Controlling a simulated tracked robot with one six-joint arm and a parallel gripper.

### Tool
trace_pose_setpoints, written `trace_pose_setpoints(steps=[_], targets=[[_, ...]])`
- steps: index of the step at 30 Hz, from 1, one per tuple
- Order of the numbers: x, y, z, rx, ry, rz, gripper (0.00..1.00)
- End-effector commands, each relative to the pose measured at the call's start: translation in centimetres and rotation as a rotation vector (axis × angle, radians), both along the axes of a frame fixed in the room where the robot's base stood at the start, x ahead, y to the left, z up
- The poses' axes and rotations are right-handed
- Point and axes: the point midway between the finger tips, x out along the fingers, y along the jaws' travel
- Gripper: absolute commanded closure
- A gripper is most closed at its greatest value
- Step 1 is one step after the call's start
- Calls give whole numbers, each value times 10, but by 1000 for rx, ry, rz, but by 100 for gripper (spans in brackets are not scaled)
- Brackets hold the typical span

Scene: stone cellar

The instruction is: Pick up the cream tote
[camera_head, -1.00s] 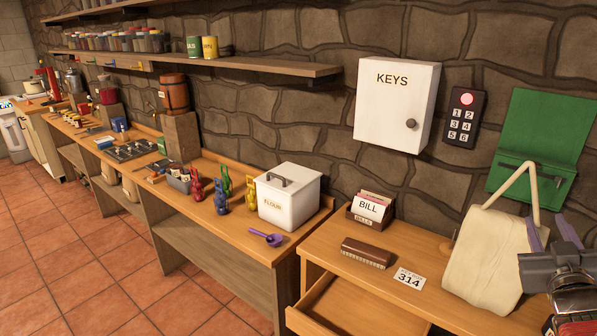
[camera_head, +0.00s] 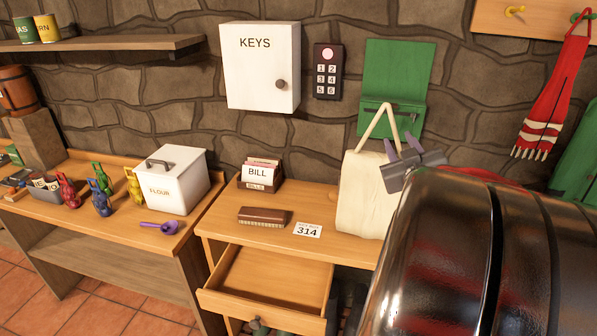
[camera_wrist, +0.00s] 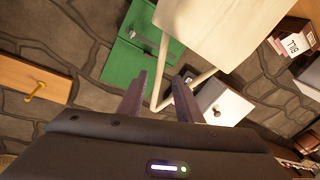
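The cream tote (camera_head: 362,195) stands upright on the wooden desk, its stiff handle (camera_head: 372,122) rising in a peak above it. My gripper (camera_head: 402,146) is beside the tote's upper right, near the handle, with its two purple-grey fingers apart. In the wrist view, the tote (camera_wrist: 222,28) hangs in from the top. There the handle's peak (camera_wrist: 157,106) shows between the open fingers of my gripper (camera_wrist: 160,78). I cannot tell whether they touch. My shiny dark arm hides the desk's right part and the tote's lower right.
The desk (camera_head: 262,236) also holds a bill box (camera_head: 258,184), a brown brush (camera_head: 263,216) and a 314 card (camera_head: 307,230). Its drawer (camera_head: 262,309) is open. A keys cabinet (camera_head: 258,70), keypad (camera_head: 327,72) and green wall pocket (camera_head: 395,75) are behind. A flour bin (camera_head: 178,190) stands left.

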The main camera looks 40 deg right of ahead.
Motion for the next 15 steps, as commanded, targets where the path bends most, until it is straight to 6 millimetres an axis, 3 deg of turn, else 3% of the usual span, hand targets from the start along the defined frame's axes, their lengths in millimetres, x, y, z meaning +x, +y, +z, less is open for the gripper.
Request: trace_pose_setpoints(steps=[15], targets=[[37, -29, 0, 1, 0, 0, 68]])
